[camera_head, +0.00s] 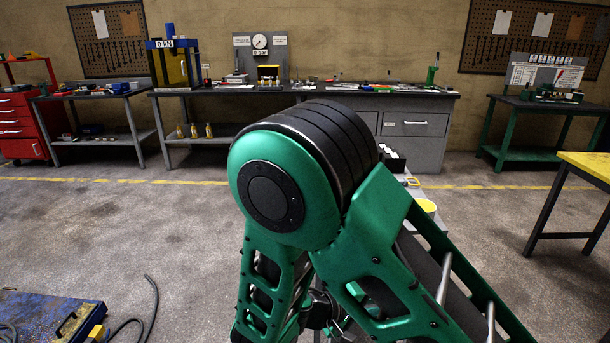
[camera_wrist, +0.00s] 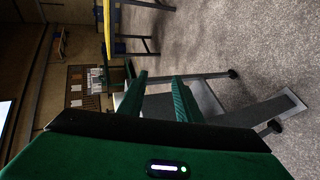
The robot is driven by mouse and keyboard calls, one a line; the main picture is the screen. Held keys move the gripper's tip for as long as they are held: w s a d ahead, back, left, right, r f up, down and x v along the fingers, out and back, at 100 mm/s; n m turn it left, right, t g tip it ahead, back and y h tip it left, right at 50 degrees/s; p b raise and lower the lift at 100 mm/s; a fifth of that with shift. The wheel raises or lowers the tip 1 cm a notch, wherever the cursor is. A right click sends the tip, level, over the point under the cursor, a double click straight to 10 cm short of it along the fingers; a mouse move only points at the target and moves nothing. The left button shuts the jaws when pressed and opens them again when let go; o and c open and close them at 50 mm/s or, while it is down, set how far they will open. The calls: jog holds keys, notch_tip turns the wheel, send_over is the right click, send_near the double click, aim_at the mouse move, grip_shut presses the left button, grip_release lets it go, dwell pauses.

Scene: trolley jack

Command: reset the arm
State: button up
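My arm fills the middle of the head view, folded with a large green and black joint near the camera. My gripper (camera_wrist: 158,76) shows in the wrist view as two green fingers with a clear gap between them. It is open, and nothing is visibly held between the fingers. In the head view the gripper cannot be made out.
A grey workbench (camera_head: 416,129) with tools runs along the back wall. A yellow-topped table (camera_head: 590,165) stands at the right and a red cabinet (camera_head: 20,128) at the far left. A worn blue platform (camera_head: 40,318) lies at the lower left beside a black cable (camera_head: 154,305). Open floor lies between.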

jog(key=s+d+r+m+g+y, duration=0.3)
jog(key=s+d+r+m+g, duration=0.1)
jog(key=d, duration=0.5)
jog(key=s+d+r+m+g+y, duration=0.3)
jog(key=d+r, duration=0.1)
jog(key=d, duration=0.5)
jog(key=s+d+r+m+t+y, duration=0.1)
jog(key=s+d+r+y, duration=0.1)
jog(key=s, duration=0.5)
jog(key=s+d+r+m+y, duration=0.2)
jog(key=s+r+y, duration=0.2)
jog(key=s, duration=0.3)
jog(key=shift+s+d+r+m+t, duration=0.3)
jog(key=shift+r+t, duration=0.1)
jog(key=shift+r, duration=0.15)
jog(key=shift+a, duration=0.1)
